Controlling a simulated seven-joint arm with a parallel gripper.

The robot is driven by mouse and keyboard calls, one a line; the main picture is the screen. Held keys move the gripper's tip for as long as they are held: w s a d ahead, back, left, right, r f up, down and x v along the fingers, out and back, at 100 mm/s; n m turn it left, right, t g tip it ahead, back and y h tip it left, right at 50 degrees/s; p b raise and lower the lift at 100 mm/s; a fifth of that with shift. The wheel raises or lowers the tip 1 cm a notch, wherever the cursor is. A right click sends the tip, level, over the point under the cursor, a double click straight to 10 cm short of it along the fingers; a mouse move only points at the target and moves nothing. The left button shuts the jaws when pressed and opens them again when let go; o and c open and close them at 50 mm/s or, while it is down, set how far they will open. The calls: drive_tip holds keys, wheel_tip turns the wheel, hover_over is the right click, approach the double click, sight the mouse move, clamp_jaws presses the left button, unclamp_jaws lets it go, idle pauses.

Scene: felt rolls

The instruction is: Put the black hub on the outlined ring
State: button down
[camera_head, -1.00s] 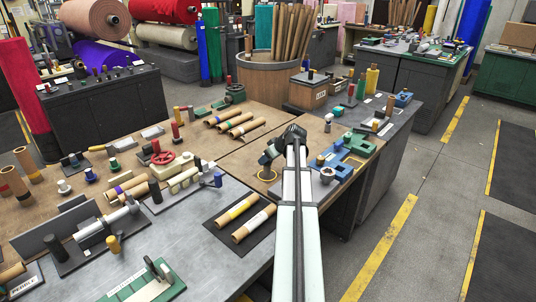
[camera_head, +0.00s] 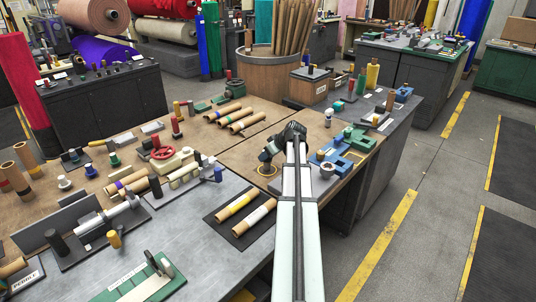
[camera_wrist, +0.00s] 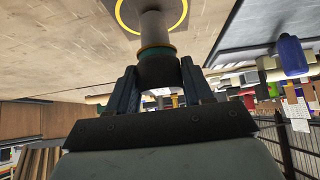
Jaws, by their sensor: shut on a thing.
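The black hub (camera_wrist: 158,71) is between my gripper's fingers (camera_wrist: 160,88), with a teal and orange band and a grey shaft (camera_wrist: 152,30) extending from it towards the table. The yellow outlined ring (camera_wrist: 181,22) lies on the brown table top around the shaft's far end in the wrist view. I cannot tell whether the shaft touches the table. In the head view my gripper (camera_head: 267,155) is directly above the ring (camera_head: 259,172), and the hub is mostly hidden by the dark gripper.
A blue and green fixture (camera_head: 335,160) and a grey nut-like part (camera_head: 327,170) stand right of my arm. Cardboard tubes (camera_head: 240,208) lie on a dark mat to the left. The brown table top (camera_head: 235,155) is clear left of the ring.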

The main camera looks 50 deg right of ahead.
drive_tip(key=shift+f, duration=0.15)
drive_tip(key=shift+c, duration=1.8)
unclamp_jaws()
drive_tip(key=v, duration=1.3)
drive_tip(key=shift+s+r, duration=0.25)
